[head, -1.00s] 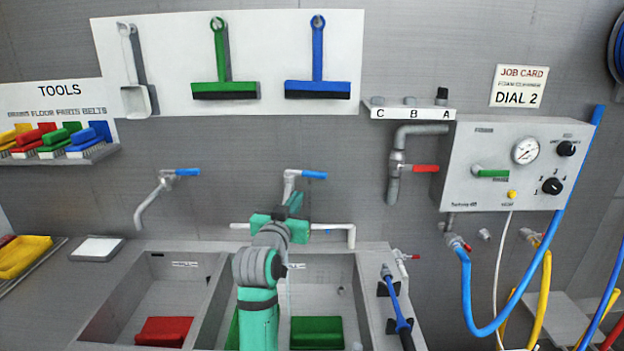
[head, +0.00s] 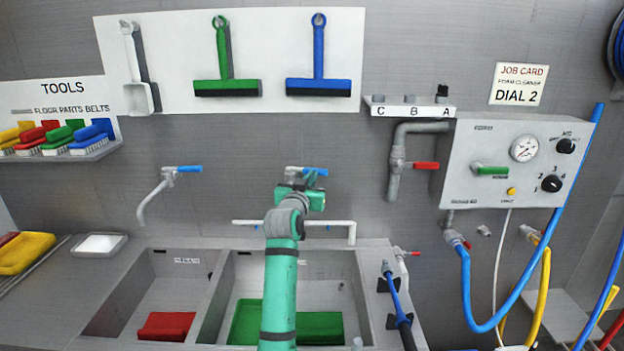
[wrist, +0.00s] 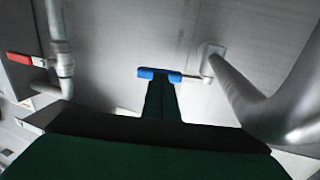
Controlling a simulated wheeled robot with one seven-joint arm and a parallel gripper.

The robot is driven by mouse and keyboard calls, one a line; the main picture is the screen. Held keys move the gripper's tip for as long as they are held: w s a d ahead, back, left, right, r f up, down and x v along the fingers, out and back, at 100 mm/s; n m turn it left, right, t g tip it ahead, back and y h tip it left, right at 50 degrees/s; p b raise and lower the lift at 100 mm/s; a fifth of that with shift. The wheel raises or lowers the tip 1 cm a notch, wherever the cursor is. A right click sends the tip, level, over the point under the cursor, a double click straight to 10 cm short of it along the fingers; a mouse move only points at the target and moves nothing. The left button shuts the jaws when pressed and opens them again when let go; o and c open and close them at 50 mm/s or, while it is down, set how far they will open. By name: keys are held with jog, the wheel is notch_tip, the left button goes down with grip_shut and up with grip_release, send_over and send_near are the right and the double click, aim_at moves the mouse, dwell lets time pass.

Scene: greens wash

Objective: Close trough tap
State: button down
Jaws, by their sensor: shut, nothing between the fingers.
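The tap over the right-hand basin has a blue lever (head: 316,171), pointing right from its grey body, mostly hidden behind my gripper (head: 307,181) in the head view. The wrist view shows this blue lever (wrist: 148,73) just beyond the tips of my shut, empty gripper (wrist: 160,84). The lever lies sideways across the tips; I cannot tell if they touch. The tap's grey curved spout (wrist: 250,100) fills the right of the wrist view. A second tap with a blue lever (head: 189,169) is over the left basin. I cannot tell whether water runs.
A white horizontal pipe (head: 345,224) runs along the wall below the right tap. A pipe with a red lever (head: 426,165) and the control box (head: 505,165) are to the right. A red block (head: 166,326) and green blocks (head: 318,326) lie in the basins.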

jog(key=shift+d, duration=0.1)
jog(key=shift+w+d, duration=0.8)
jog(key=shift+w, duration=0.3)
jog(key=shift+s, duration=0.1)
